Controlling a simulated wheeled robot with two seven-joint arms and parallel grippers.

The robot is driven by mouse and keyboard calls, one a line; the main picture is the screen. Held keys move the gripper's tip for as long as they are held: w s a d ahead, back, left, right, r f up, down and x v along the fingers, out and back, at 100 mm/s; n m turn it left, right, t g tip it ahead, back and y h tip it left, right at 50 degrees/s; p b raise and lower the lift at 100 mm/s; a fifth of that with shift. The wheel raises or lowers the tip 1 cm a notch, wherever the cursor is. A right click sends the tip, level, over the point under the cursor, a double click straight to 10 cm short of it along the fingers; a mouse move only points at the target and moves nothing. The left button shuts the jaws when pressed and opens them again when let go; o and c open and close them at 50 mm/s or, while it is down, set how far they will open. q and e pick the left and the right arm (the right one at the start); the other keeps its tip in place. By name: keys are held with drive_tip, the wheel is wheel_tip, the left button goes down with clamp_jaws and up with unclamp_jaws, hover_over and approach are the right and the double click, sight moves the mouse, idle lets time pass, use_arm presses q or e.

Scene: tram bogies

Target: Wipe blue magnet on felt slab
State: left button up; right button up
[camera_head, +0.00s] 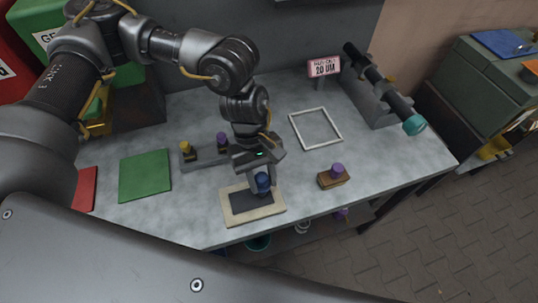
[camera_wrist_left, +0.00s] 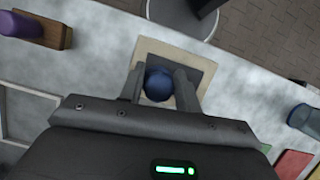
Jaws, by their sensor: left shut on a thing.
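The blue magnet (camera_head: 262,182) is a small dark blue knob held between the fingers of my left gripper (camera_head: 259,181). It also shows in the left wrist view (camera_wrist_left: 158,86), between the two grey fingers of that gripper (camera_wrist_left: 160,80). The felt slab (camera_head: 231,216) has a beige border and a dark grey middle, and lies near the table's front edge. The magnet is over the dark middle; whether it touches the felt cannot be told. The gripper hides part of the slab. My right gripper is not in view.
A grey rack with a yellow-topped piece (camera_head: 187,149) and a purple-topped piece (camera_head: 222,139) stands behind the slab. A purple knob on a brown block (camera_head: 334,179) is to the right. A green mat (camera_head: 145,174) lies left. A white square frame (camera_head: 316,128) lies behind right.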

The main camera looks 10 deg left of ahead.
use_arm(q)
drive_tip(key=shift+w+d, duration=0.2)
drive_tip(key=shift+d, duration=0.2)
wheel_tip(320, 180, up, 7)
drive_tip(key=p, duration=0.2)
drive_tip(key=shift+a+r+p, duration=0.15)
drive_tip(key=shift+r+p, duration=0.05)
drive_tip(key=shift+p, duration=0.1)
drive_tip(key=shift+w+r, duration=0.1)
drive_tip(key=shift+r, duration=0.35)
drive_tip(key=shift+r, duration=0.1)
drive_tip(key=shift+r+p, duration=1.8)
drive_tip(key=shift+r, duration=2.1)
